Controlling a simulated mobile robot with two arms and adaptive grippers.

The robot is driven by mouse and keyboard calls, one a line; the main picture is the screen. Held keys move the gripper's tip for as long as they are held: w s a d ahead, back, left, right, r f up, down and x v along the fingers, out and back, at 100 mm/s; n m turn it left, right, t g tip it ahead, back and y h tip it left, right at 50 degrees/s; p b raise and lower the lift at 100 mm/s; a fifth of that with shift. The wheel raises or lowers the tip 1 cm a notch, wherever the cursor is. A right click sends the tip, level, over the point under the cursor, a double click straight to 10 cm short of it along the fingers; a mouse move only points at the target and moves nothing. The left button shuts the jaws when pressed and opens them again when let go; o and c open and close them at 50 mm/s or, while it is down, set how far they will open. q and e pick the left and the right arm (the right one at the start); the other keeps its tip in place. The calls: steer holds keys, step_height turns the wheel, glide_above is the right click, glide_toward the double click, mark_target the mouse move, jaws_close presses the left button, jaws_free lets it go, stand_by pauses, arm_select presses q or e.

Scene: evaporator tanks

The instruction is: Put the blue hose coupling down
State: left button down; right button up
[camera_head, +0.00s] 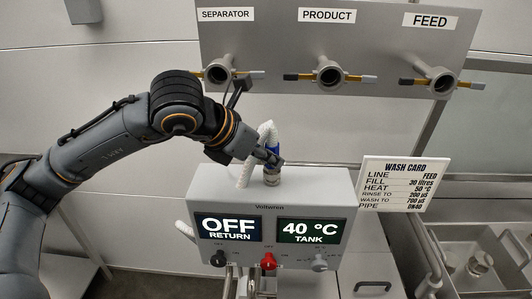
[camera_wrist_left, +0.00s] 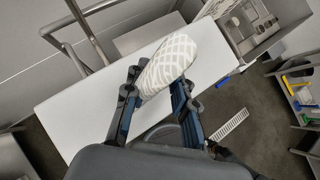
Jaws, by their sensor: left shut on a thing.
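The blue hose coupling (camera_head: 272,175) is upright at the top rear of the grey control box, with a blue upper part and a metallic lower end. A white ribbed hose (camera_head: 265,132) loops up from it and hangs down to its left. My left gripper (camera_head: 268,157) is shut on the coupling from the left. I cannot tell whether the coupling's bottom touches the box top. In the left wrist view, a pale patterned hose (camera_wrist_left: 172,66) shows between the fingers of my left gripper (camera_wrist_left: 158,84); the coupling itself is hidden there. My right gripper is out of view.
The control box (camera_head: 335,180) shows OFF RETURN and 40 °C TANK above several knobs. Behind it, a panel has SEPARATOR (camera_head: 218,70), PRODUCT (camera_head: 329,73) and FEED (camera_head: 440,81) ports. A wash card (camera_head: 399,184) and a sink (camera_head: 490,247) are at right.

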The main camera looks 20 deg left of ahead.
arm_select(q)
steer(key=shift+f, duration=0.2)
steer(key=c, duration=1.1)
jaws_free()
steer(key=shift+r, duration=0.1)
steer(key=shift+a+r, duration=0.1)
steer(key=shift+r, duration=0.15)
steer(key=b+v, duration=0.2)
steer(key=v, duration=0.9)
steer(key=shift+s+r, duration=0.2)
steer(key=shift+s, duration=0.2)
